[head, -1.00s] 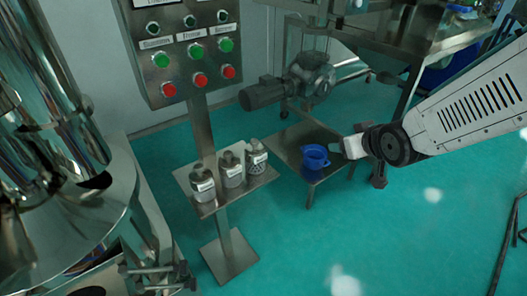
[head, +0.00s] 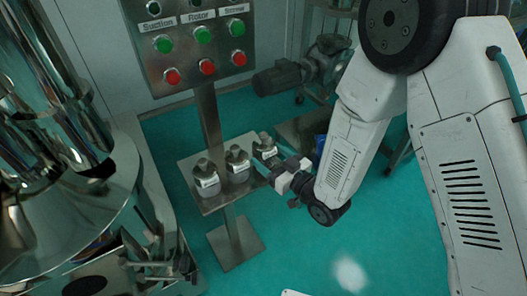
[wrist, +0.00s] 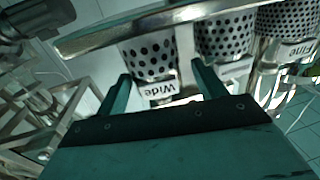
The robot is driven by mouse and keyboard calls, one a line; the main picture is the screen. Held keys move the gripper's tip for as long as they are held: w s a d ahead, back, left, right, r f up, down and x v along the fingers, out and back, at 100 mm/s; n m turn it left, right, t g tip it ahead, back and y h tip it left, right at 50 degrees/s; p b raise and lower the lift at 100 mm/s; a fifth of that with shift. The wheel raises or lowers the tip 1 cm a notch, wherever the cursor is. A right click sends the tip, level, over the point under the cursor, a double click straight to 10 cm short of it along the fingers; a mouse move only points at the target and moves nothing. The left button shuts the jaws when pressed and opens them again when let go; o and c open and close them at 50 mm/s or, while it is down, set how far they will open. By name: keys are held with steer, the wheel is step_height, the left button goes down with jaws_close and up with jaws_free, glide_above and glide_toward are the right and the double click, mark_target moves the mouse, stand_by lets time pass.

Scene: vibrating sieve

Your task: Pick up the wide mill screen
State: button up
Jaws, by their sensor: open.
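The wide mill screen (head: 264,147) stands at the right end of the small steel shelf (head: 212,205) in the head view, partly hidden by my gripper. In the wrist view, the wide mill screen (wrist: 150,56) has large round holes and an upside-down "Wide" label. My gripper (wrist: 163,80) is open there, its two fingers apart and pointing at the screen, which shows between them. No firm contact shows. In the head view my gripper (head: 272,170) is at the shelf's right side, close to the screen.
Two other screens stand beside it: a middle screen (wrist: 226,36) and a "Fine" one (wrist: 290,32) with smaller holes. The button panel (head: 195,45) is above the shelf. A blue cup (head: 320,144) is partly hidden behind my arm. Shiny machinery (head: 70,190) stands at left.

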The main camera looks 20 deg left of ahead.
mark_target(260, 146)
steer(key=x, duration=0.4)
steer(key=shift+w, duration=0.45)
steer(key=shift+w+a+r, duration=0.1)
steer(key=shift+w+a, duration=0.1)
steer(key=shift+a, duration=0.15)
steer(key=c, duration=1)
steer(key=shift+r, duration=0.1)
